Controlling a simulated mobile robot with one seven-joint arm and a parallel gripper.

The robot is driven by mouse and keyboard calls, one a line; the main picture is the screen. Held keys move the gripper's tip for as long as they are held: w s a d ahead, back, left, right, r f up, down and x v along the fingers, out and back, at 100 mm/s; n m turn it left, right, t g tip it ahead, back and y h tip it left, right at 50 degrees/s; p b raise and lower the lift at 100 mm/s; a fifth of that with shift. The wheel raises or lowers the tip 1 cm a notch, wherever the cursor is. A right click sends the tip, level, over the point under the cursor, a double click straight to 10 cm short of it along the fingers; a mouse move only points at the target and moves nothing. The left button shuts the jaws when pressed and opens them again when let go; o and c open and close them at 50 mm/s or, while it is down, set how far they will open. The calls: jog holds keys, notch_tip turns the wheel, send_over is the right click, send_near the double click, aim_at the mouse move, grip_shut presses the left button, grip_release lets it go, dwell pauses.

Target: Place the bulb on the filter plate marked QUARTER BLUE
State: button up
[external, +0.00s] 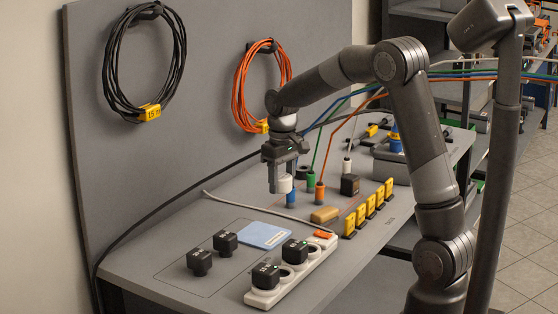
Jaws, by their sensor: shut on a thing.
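My gripper (279,174) points down over the bench, shut on a small white piece that I take to be the bulb (286,184). The bulb is held above the bench top, in front of a blue connector in the picture, and the fingers partly hide it. A flat light blue plate (264,235) lies on the bench below and to the left of my gripper. It has a pale label strip, too small to read, so I cannot confirm QUARTER BLUE. The plate's top looks bare.
Two black adapters (225,242) stand left of the plate. A white power strip (290,275) with black adapters is in front of it. Upright connectors with cables (320,190), a tan block (324,215) and several yellow-tagged pieces (360,215) stand to the right. A grey cable (240,208) crosses the bench.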

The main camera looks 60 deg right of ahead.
jog(key=s+d, duration=0.4)
send_over(262, 234)
notch_tip(262, 234, down, 7)
jog(key=shift+s, duration=0.1)
jog(key=shift+f, duration=2)
jog(key=o, duration=1)
jog(key=shift+f, duration=0.15)
